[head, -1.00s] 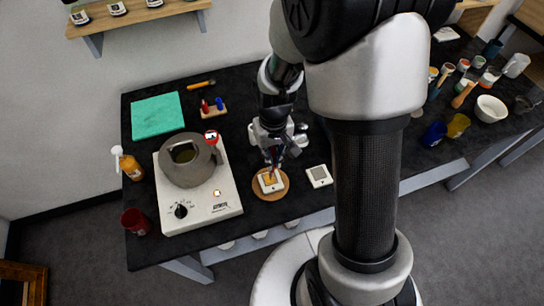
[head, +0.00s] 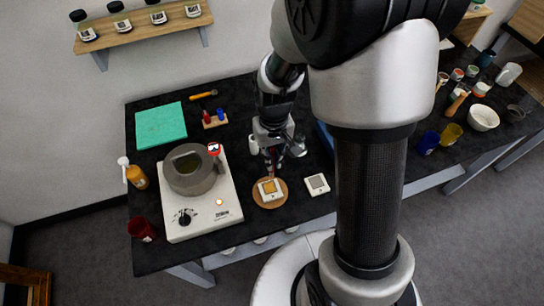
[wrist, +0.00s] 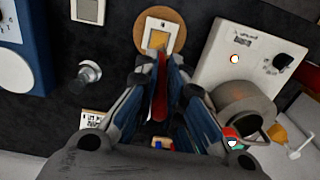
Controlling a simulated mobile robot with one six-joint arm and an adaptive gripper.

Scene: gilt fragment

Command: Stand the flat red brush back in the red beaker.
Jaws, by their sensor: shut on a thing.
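The flat red brush (wrist: 160,92) is between the fingers of my gripper (wrist: 160,68), which is shut on it. In the head view my gripper (head: 271,165) is low over the round wooden board (head: 283,202). A small white tile with a gold piece (head: 269,186) lies on that board. Whether the brush tip touches the tile I cannot tell. The red beaker (head: 141,230) stands at the table's front left corner, left of the hot plate and well apart from my gripper.
The white hot plate (head: 188,226) with a grey pot (head: 190,172) stands between my gripper and the beaker. An orange bottle (head: 137,178) stands behind the beaker. Jars and cups crowd the right side.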

